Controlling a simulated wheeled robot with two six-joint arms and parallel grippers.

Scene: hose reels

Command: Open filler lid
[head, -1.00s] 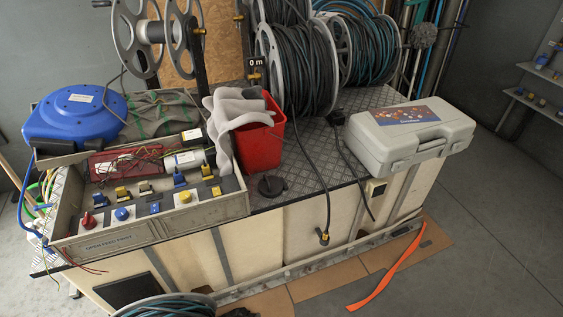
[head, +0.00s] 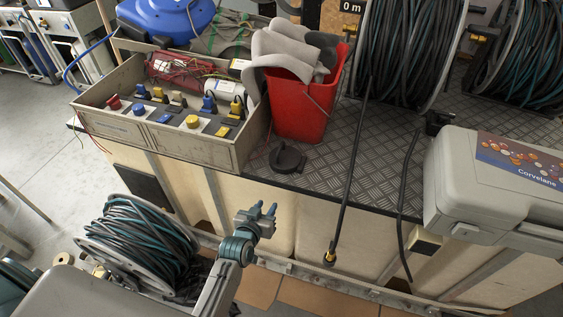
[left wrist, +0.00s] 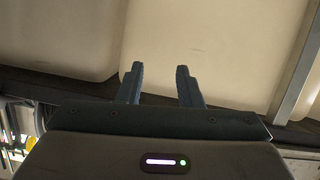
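The filler lid is a round black cap (head: 287,160) with a raised grip. It lies on the checker-plate top near the front edge, just in front of the red bucket, and looks closed. My left gripper (head: 263,210) is in front of the cream tank side, below and a little left of the lid, apart from it. In the left wrist view its two blue fingers (left wrist: 160,84) stand apart with nothing between them. The lid does not show in that view. My right gripper is not in view.
A red bucket (head: 300,105) with grey cloth stands behind the lid. An open switch box (head: 205,150) is to its left. A black hose (head: 354,165) hangs over the edge to its right, near a grey case (head: 480,195). A hose reel (head: 135,240) stands low at left.

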